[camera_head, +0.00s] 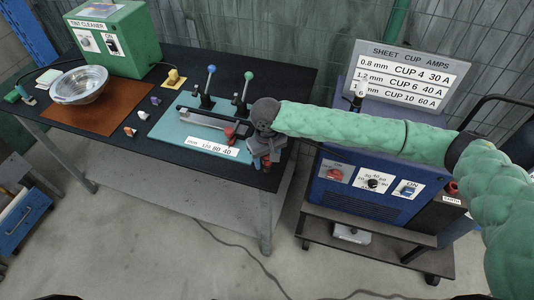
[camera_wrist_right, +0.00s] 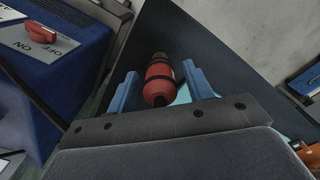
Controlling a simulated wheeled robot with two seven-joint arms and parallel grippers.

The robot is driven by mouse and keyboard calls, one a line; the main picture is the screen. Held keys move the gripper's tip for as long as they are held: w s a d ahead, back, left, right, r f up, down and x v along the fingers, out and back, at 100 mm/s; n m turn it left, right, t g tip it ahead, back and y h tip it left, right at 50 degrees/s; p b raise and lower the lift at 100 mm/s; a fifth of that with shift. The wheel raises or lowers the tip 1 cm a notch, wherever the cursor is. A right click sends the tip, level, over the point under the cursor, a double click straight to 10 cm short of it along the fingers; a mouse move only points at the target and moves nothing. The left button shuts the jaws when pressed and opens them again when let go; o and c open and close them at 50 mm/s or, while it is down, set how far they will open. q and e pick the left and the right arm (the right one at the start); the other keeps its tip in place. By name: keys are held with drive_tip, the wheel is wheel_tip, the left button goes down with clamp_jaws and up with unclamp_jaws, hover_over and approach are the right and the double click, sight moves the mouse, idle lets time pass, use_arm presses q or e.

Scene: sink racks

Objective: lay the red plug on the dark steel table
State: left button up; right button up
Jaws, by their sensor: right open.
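The red plug (camera_wrist_right: 159,82) has a dark band and a dark tip. In the right wrist view it lies between the two blue fingers of my right gripper (camera_wrist_right: 160,70), with the dark steel table (camera_wrist_right: 205,40) behind it. The gripper is open, with a gap visible beside the plug. In the head view my right gripper (camera_head: 263,155) is low at the right front corner of the dark steel table (camera_head: 100,130). I cannot tell exactly how the plug touches the tabletop. My left gripper is out of view.
A teal mat (camera_head: 170,128) with toggle clamps lies left of my right gripper. A metal bowl (camera_head: 80,86) and green cleaner box (camera_head: 118,40) stand further left. A blue welder (camera_head: 350,185) on a cart stands right of the table. Bare tabletop shows along the front edge.

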drive_tip(key=shift+r, duration=0.2)
wheel_tip(320, 180, up, 11)
drive_tip(key=b, duration=0.4)
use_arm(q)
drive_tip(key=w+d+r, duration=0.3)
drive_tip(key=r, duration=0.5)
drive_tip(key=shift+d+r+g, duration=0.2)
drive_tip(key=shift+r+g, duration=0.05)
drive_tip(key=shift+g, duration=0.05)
use_arm(e)
drive_tip(key=shift+r, duration=0.45)
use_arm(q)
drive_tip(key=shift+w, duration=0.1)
